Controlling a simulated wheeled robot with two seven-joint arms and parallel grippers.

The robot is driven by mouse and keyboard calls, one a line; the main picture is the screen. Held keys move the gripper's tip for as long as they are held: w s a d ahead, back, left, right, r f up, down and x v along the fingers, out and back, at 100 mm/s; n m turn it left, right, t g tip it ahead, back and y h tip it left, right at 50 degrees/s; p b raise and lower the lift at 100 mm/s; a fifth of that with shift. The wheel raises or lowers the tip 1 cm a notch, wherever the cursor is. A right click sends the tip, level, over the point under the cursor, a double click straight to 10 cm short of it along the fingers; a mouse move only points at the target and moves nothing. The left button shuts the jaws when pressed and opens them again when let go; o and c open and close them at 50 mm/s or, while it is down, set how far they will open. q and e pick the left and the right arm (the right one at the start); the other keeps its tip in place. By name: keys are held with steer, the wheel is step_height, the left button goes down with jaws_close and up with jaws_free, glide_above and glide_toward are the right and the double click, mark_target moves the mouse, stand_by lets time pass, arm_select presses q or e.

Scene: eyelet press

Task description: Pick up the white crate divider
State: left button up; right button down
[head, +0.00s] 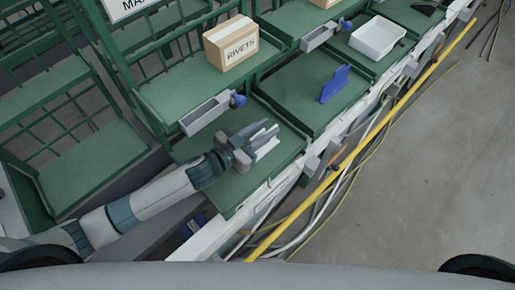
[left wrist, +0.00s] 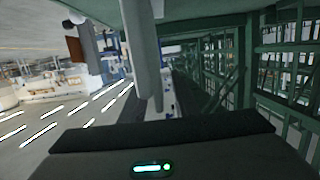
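A small white piece, which looks like the white crate divider (head: 267,149), shows at the fingers of my left gripper (head: 265,137), over the nearest green shelf bay. The fingers cover part of it. The fingers look close together, but I cannot tell whether they are shut on the piece or just beside it. In the left wrist view the grey fingers of my left gripper (left wrist: 146,55) hang in from the top, and the white piece cannot be made out there. My right gripper is not in view.
A blue divider (head: 335,84) stands in the neighbouring green bay (head: 300,95). A white bin (head: 377,38) sits farther right. A box marked RIVETS (head: 230,43) is on the upper shelf. A yellow rail (head: 370,135) runs along the front.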

arm_select(q)
steer(key=shift+w+d, duration=0.25)
steer(key=shift+c, duration=0.3)
jaws_close()
steer(key=shift+r, duration=0.1)
steer(key=shift+r, duration=0.6)
step_height(320, 180, up, 2)
steer(key=shift+r+b, duration=0.2)
steer(key=shift+b, duration=0.45)
steer(key=s+d+r+b, duration=0.3)
steer(key=s+d+r, duration=0.4)
steer(key=d, duration=0.1)
steer(key=shift+s+d, duration=0.35)
steer(key=shift+s, duration=0.05)
